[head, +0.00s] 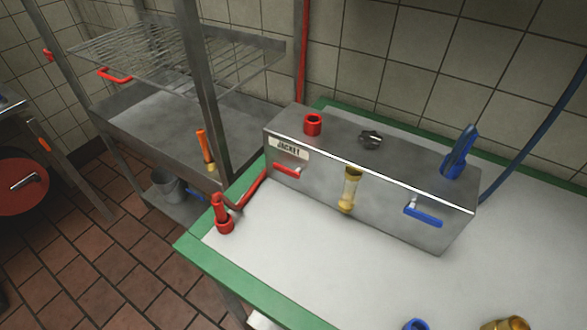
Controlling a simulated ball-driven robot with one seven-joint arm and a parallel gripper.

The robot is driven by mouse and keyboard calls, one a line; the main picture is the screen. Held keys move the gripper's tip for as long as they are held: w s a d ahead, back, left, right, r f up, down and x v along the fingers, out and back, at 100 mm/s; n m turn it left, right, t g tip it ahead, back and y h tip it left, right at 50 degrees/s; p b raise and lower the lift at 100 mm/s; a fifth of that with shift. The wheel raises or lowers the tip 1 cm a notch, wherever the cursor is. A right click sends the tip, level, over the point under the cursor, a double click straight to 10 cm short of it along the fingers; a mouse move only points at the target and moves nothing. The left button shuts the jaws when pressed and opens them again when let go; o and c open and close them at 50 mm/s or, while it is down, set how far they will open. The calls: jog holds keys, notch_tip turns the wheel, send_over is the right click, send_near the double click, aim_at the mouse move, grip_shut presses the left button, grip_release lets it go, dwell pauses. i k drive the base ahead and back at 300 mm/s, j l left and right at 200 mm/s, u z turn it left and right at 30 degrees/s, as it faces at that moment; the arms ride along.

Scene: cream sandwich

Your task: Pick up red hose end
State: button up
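The red hose end (222,216) is at the left corner of the green-edged table (205,262). It stands roughly upright, slightly tilted, with a wider red collar at its base. A red hose (252,188) runs from beside it toward the left end of the steel box (365,182). A red ring-shaped socket (313,125) is on top of the box, above a label that appears to read "JACKET". My gripper is not in view, and nothing touches the red hose end.
The box has a red lever (286,171), a blue lever (424,214) and a yellow sight tube (349,190). A blue hose end (459,153) stands on its right end. A blue ring (416,325) and brass part (508,324) lie at the bottom edge. A steel rack post (205,95) rises behind.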

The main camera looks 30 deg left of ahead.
aim_at(219, 209)
jog(key=u, duration=1.25)
